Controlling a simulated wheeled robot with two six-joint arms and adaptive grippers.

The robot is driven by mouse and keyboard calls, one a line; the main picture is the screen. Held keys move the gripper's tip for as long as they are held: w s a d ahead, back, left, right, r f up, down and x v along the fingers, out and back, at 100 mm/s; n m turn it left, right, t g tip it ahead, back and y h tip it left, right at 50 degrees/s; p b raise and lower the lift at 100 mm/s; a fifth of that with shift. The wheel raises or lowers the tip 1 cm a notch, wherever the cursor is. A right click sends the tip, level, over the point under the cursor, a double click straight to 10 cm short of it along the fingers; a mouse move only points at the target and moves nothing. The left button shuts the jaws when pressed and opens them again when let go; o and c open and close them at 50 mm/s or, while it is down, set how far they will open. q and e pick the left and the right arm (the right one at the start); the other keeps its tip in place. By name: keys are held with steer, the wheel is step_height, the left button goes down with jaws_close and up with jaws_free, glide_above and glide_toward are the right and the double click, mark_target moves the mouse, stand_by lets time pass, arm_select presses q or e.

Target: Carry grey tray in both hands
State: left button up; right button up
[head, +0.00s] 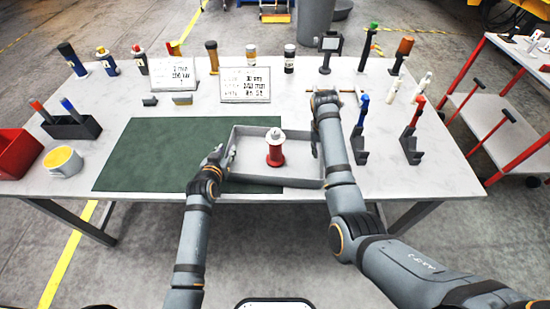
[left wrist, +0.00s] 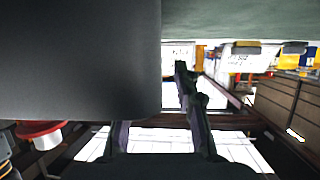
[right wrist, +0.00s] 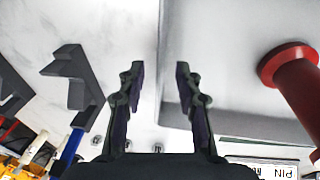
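The grey tray (head: 300,182) lies at the front of the table, partly over the green mat. A red casting with a white top (head: 275,152) stands upright in it and shows in the right wrist view (right wrist: 300,82). My left gripper (head: 228,158) is at the tray's left wall. In the left wrist view its fingers are apart; the tray (left wrist: 80,60) hides one fingertip. My right gripper (head: 317,140) is at the right wall. In the right wrist view its open fingers (right wrist: 159,70) stand either side of the tray's rim, with gaps showing.
The green mat (head: 150,155) is clear left of the tray. Blue and red tools in dark stands (head: 411,145) are close to the right arm. Two printed cards (head: 245,85) and several bottles stand behind. A yellow-topped tub (head: 62,162) and red bin (head: 15,153) are at left.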

arm_select(q)
steer(key=shift+w+f, duration=0.25)
steer(key=shift+w, duration=0.3)
arm_select(e)
steer(key=shift+w+d+f, duration=0.1)
steer(key=shift+f, duration=0.5)
arm_select(q)
steer(key=shift+s, duration=0.1)
steer(key=shift+c, duration=1)
arm_select(e)
steer(key=shift+r, duration=0.1)
steer(key=shift+c, duration=1)
arm_select(q)
jaws_close()
arm_select(e)
jaws_close()
